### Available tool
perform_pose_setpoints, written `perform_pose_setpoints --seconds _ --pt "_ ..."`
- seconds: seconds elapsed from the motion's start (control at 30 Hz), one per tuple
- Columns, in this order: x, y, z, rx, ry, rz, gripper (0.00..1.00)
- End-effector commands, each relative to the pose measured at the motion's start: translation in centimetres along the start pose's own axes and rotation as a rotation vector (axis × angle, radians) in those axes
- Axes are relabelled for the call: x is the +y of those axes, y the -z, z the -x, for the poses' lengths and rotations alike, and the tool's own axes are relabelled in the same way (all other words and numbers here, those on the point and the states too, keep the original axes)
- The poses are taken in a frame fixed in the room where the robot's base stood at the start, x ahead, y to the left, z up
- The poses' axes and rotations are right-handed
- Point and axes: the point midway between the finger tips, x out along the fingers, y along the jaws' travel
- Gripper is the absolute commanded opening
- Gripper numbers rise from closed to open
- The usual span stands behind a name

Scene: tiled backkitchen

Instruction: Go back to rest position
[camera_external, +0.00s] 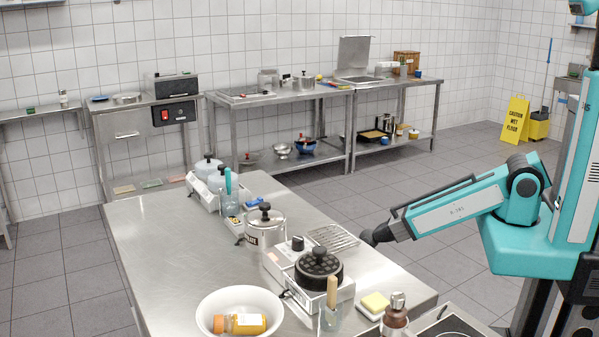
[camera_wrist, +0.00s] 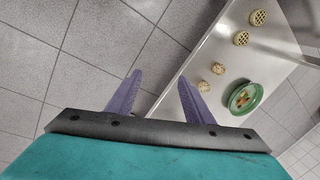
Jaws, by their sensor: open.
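My gripper (camera_wrist: 160,76) is open in the wrist view. Its two purple fingers are spread wide, with only grey floor tiles and the edge of a steel table (camera_wrist: 196,60) showing between and beyond them. Nothing is held. In the external view my teal arm reaches left from its column on the right. The dark gripper end (camera_external: 377,235) appears near the right edge of the steel worktable (camera_external: 165,255), beside the wire rack (camera_external: 333,238). Its fingers are too small to make out there, and I cannot tell its exact height.
The worktable bears a waffle iron (camera_external: 318,268), a pot (camera_external: 265,228), a white bowl (camera_external: 212,305) with a bottle (camera_external: 245,324), and a sponge (camera_external: 375,303). The wrist view shows waffles (camera_wrist: 241,38), cookies (camera_wrist: 204,85) and a green bowl (camera_wrist: 257,92). Floor beyond the worktable is clear.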

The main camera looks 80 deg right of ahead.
Motion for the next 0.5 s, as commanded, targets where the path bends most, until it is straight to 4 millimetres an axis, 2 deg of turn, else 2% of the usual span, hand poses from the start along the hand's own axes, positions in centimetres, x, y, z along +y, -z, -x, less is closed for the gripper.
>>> perform_pose_setpoints --seconds 0.03,0.17,0.3,0.4,0.5 --pt "0.2 -2.8 0.0 -0.059 -0.028 0.032 0.47" --pt "1.4 -9.1 -0.5 -0.201 -0.102 0.110 0.47" --pt "3.1 -15.3 -0.1 -0.350 -0.183 0.191 0.47" --pt "4.3 -18.8 0.5 -0.437 -0.233 0.235 0.47" --pt "5.3 -21.0 0.9 -0.496 -0.268 0.267 0.47"
